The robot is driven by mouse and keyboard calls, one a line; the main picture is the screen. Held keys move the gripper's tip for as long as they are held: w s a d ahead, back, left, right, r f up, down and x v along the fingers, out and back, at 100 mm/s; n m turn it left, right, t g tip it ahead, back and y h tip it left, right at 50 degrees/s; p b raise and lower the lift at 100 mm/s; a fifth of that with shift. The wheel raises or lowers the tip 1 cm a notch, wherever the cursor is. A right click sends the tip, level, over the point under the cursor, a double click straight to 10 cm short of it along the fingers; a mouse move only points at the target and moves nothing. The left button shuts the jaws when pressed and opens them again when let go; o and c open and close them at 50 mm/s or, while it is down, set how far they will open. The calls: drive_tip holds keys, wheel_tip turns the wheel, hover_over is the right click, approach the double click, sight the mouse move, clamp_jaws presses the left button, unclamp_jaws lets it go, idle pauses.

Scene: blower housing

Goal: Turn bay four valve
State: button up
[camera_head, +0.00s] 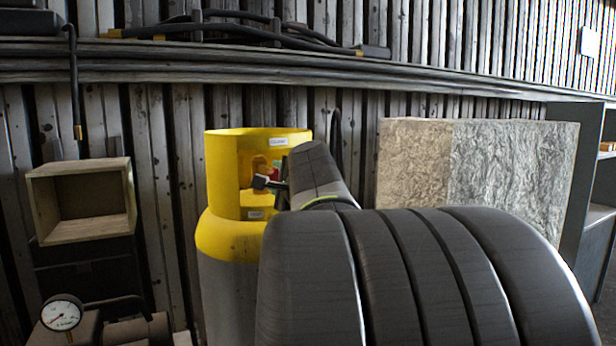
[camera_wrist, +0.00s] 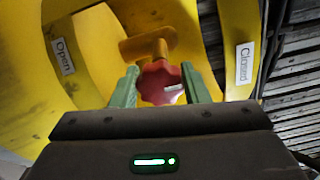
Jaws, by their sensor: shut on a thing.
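A gas cylinder with a yellow collar (camera_head: 228,180) and grey body stands near the middle of the head view. Inside the collar's opening is a red valve knob (camera_wrist: 160,83) on a yellow stem (camera_wrist: 150,45). My gripper (camera_wrist: 160,78) has its two green fingers on either side of the knob and is shut on it. In the head view my gripper (camera_head: 268,183) reaches into the collar and mostly hides the knob. The wrist view shows an "Open" label (camera_wrist: 64,56) at left and a "Closed" label (camera_wrist: 244,64) at right.
A wooden box (camera_head: 82,201) and a pressure gauge (camera_head: 62,313) are at the left. A large rough panel (camera_head: 510,165) stands at the right beside a grey shelf unit (camera_head: 575,190). Dark hoses (camera_head: 245,30) lie on the ledge above.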

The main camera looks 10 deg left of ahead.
idle(0.4)
drive_tip(key=o, duration=1)
drive_tip(key=shift+c, duration=0.2)
drive_tip(key=shift+d, duration=0.1)
